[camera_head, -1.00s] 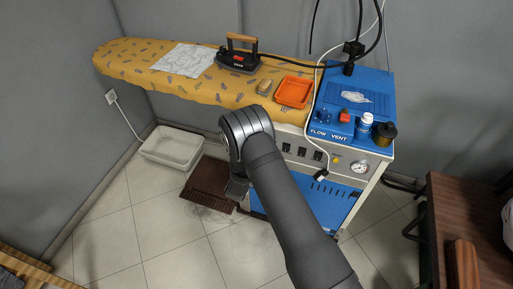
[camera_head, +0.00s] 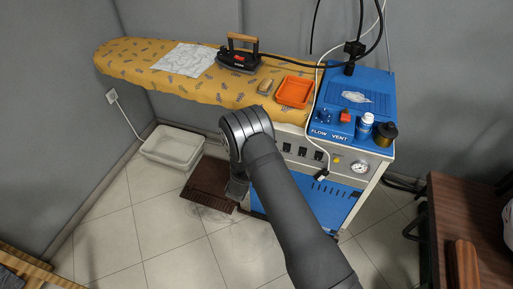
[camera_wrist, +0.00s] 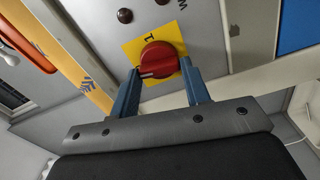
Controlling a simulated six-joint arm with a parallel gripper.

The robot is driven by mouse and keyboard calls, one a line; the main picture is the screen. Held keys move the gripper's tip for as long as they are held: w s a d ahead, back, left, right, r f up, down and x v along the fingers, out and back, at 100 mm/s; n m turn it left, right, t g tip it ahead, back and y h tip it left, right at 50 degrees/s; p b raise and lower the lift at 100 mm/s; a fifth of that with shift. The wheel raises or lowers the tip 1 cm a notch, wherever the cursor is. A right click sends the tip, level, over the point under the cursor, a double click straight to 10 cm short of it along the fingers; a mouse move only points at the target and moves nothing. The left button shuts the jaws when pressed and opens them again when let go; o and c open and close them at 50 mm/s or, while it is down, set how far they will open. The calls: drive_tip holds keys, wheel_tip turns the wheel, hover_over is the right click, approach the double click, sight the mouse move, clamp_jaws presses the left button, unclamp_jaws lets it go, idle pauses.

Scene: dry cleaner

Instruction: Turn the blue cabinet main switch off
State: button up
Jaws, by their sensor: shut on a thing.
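The blue-topped cabinet (camera_head: 372,88) stands right of the ironing board in the head view. Its main switch, a red rotary knob (camera_wrist: 162,56) on a yellow plate (camera_wrist: 133,50), shows in the wrist view. A pale mark shows on the knob's lower left side. Dark characters stand on and beside the plate, only partly readable. My gripper (camera_wrist: 158,74) is shut on the knob, one blue-grey finger on each side. In the head view my arm hides the knob and my fingertips.
The cabinet front has several black rocker switches (camera_head: 302,152), a gauge (camera_head: 359,167) and a hanging white cable with a black plug (camera_head: 321,174). An iron (camera_head: 238,62) and an orange tray (camera_head: 294,92) rest on the padded board (camera_head: 130,55). Dark indicators (camera_wrist: 125,15) sit near the knob.

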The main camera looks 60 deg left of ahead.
drive_tip(key=shift+n, duration=0.8)
drive_tip(key=o, duration=1)
drive_tip(key=v, duration=1.7)
drive_tip(key=shift+s+d, duration=0.1)
